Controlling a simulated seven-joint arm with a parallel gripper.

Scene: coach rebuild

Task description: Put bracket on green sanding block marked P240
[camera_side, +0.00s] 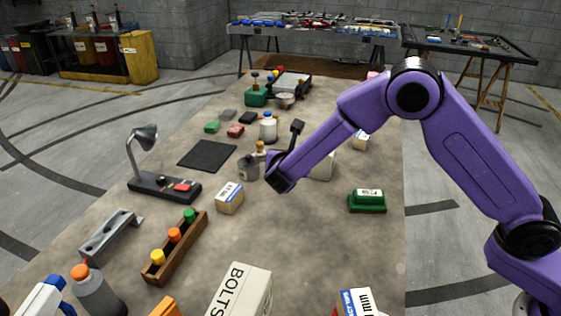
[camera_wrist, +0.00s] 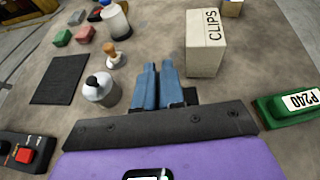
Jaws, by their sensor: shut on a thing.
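My gripper (camera_wrist: 158,70) is shut, its two blue fingers close together, with a dark piece (camera_wrist: 190,96) at them. Most of that piece is hidden, so I cannot tell its shape or whether it is the bracket. The green sanding block (camera_side: 367,201) lies alone at the right side of the table. In the wrist view the block (camera_wrist: 290,106) is right of the fingers, its white P240 label up, and apart from them. A grey bent metal part with holes (camera_side: 108,235) stands at the table's left edge.
The CLIPS box (camera_wrist: 205,45) stands just beyond the fingers. A grey bottle (camera_wrist: 101,91) and a wooden-handled stamp (camera_wrist: 113,53) are to their left. A BOLTS box (camera_side: 242,291) stands at the front. Bare table surrounds most of the green block.

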